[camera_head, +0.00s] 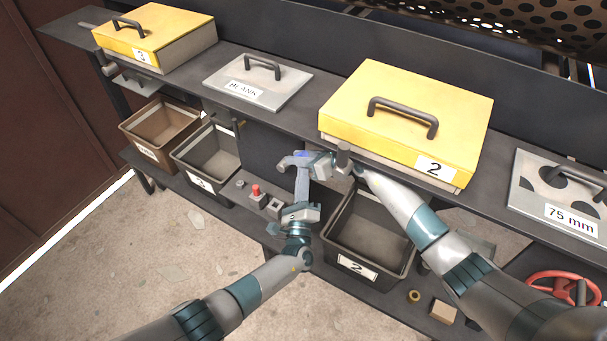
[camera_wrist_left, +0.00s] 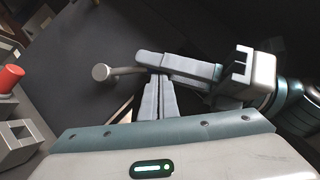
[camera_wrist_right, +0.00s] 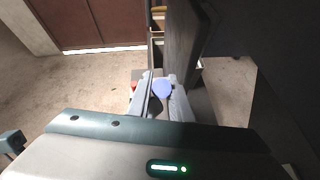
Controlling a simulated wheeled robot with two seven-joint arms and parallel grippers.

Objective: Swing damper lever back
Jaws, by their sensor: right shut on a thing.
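The damper lever (camera_head: 285,162) sticks out from the dark panel below the shelf; I take the short grey rod with a round end for it. In the left wrist view its round grey end (camera_wrist_left: 100,72) and curved rod run to the right gripper's fingers. My right gripper (camera_head: 305,160) is shut on the lever's blue knob, which shows between its fingers in the right wrist view (camera_wrist_right: 162,88). My left gripper (camera_head: 302,182) points up just below the right one, its fingers together (camera_wrist_left: 160,97) and close to the right fingers. Whether they touch is unclear.
A yellow box marked 2 (camera_head: 405,115) stands on the shelf above my right arm. A bin marked 2 (camera_head: 365,260) is below the grippers, with a red button (camera_head: 256,191) to its left. A red handwheel (camera_head: 562,287) is at lower right.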

